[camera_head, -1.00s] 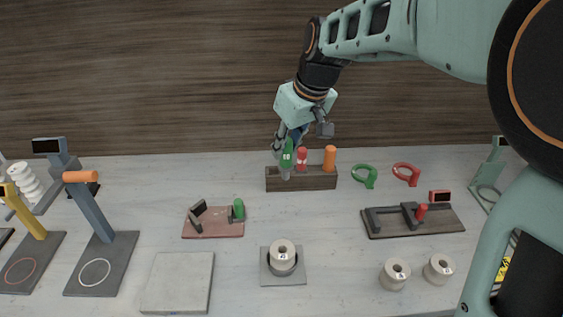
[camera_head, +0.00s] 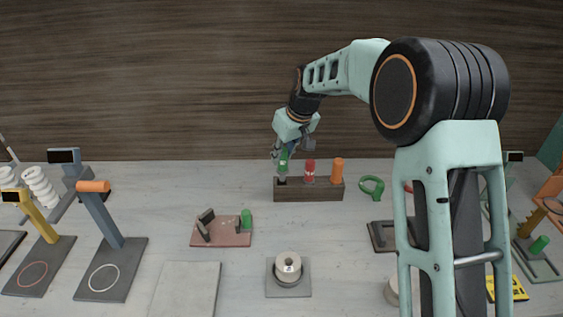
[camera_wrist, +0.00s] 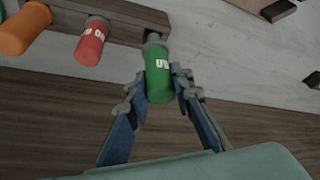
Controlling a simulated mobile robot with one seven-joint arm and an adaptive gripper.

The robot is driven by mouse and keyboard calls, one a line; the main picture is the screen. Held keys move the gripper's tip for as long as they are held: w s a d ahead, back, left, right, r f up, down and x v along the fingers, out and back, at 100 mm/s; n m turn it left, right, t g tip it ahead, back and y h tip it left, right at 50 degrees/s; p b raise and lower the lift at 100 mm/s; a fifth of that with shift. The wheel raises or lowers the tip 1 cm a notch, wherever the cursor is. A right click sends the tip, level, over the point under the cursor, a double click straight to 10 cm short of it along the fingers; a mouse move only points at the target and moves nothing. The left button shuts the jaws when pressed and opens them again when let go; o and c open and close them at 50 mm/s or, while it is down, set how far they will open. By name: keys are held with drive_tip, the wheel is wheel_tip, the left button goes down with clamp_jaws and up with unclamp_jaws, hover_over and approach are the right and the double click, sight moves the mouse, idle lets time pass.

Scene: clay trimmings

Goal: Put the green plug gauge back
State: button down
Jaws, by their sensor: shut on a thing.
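The green plug gauge (camera_head: 283,160) is upright at the left end of the dark wooden block (camera_head: 320,190), its grey end down. My gripper (camera_head: 281,154) is shut on its green handle. In the wrist view, the fingers (camera_wrist: 160,82) clasp both sides of the green handle (camera_wrist: 158,75), and its grey end meets the block (camera_wrist: 120,15) by a dark hole. How deep the grey end sits cannot be told. A red gauge (camera_head: 310,171) and an orange gauge (camera_head: 338,170) stand upright in the same block, to the right.
A green ring gauge (camera_head: 371,187) lies right of the block. A reddish plate (camera_head: 222,238) with a small green-handled fixture lies in front, and a white spool (camera_head: 288,266) sits on a grey base. My arm hides part of the right side.

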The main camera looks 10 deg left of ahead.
sight(282, 162)
drive_tip(key=shift+w+a+f, duration=0.2)
drive_tip(key=shift+w+f, duration=0.15)
drive_tip(key=shift+f, duration=0.15)
drive_tip(key=shift+w+a+f, duration=0.15)
drive_tip(key=shift+w+f, duration=0.15)
drive_tip(key=shift+f, duration=1.5)
drive_tip(key=shift+f, duration=0.15)
drive_tip(key=shift+f, duration=0.3)
drive_tip(key=c, duration=1.7)
unclamp_jaws()
drive_tip(key=shift+r, duration=0.1)
drive_tip(key=shift+r+p, duration=0.4)
drive_tip(key=shift+r, duration=0.15)
drive_tip(key=b+v, duration=0.1)
drive_tip(key=v, duration=1)
drive_tip(key=shift+s+d+r, duration=0.15)
drive_tip(key=shift+r, duration=0.05)
